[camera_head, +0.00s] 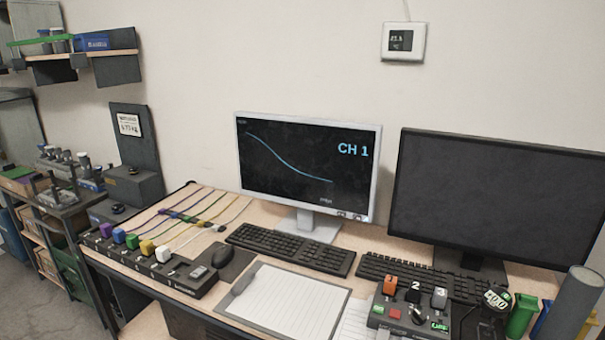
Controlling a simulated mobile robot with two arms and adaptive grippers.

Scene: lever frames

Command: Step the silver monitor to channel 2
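The silver monitor (306,168) stands on the desk, left of centre in the head view. Its dark screen shows a falling blue curve and the text "CH 1". Small light marks or buttons (350,216) sit on its lower right bezel, too small to read. Neither of my grippers is in view.
A black monitor (500,195) with a blank screen stands at right. Keyboards (290,248), a clipboard (287,299) and a control box (405,312) with numbered blocks occupy the front. A strip with coloured plugs (150,262) and cables lies left. A grey cylinder (572,305) stands lower right.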

